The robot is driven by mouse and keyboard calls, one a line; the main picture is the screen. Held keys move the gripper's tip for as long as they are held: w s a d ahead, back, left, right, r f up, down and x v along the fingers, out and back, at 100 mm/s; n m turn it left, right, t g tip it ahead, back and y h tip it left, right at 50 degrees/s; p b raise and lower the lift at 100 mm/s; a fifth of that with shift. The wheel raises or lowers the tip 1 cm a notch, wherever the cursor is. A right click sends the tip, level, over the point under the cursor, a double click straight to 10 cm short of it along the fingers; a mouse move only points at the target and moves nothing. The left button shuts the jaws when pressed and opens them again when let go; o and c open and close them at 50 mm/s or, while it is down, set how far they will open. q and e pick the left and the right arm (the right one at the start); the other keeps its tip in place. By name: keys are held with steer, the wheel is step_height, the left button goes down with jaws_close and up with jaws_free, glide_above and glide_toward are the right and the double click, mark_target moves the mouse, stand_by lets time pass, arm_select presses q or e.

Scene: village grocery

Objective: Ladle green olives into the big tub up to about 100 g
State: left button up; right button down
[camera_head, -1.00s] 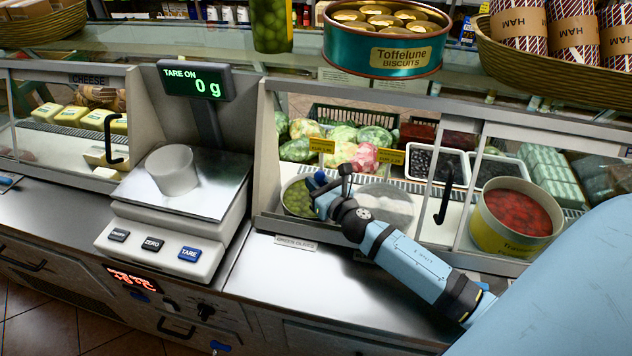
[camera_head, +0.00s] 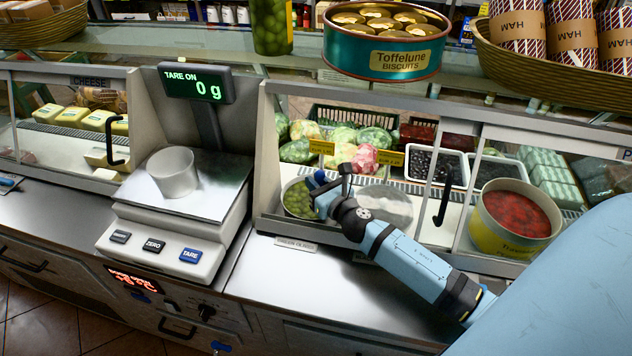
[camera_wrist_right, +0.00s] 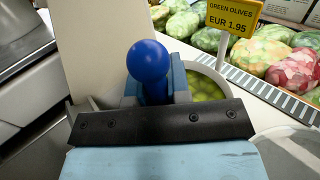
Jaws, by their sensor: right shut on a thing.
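Green olives (camera_head: 297,203) fill a round tub in the display case, behind a "GREEN OLIVES" label. They also show in the right wrist view (camera_wrist_right: 205,90). My right gripper (camera_head: 324,184) is at this tub, shut on a handle with a blue ball end (camera_wrist_right: 148,62), which looks like the ladle's. The ladle's bowl is hidden. The scale display (camera_head: 195,83) reads "TARE ON 0 g". My left gripper is not in view.
A yellow price sign (camera_wrist_right: 233,17) stands close behind the olives. A clear round lid or bowl (camera_head: 385,205) is right of the arm. A tin of red food (camera_head: 490,235) stands farther right. The case's frame (camera_head: 264,150) lies between olives and scale.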

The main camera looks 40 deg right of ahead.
step_height(320, 180, up, 3)
steer(key=shift+p, duration=1.15)
step_height(320, 180, up, 4)
steer(key=p, duration=0.4)
steer(key=shift+r, duration=0.2)
steer(key=shift+a, duration=0.1)
steer(key=s+a+r+p, duration=0.3)
steer(key=s+a, duration=0.6)
steer(key=a, duration=0.2)
steer(key=shift+s+a, duration=0.15)
steer(key=shift+s, duration=0.2)
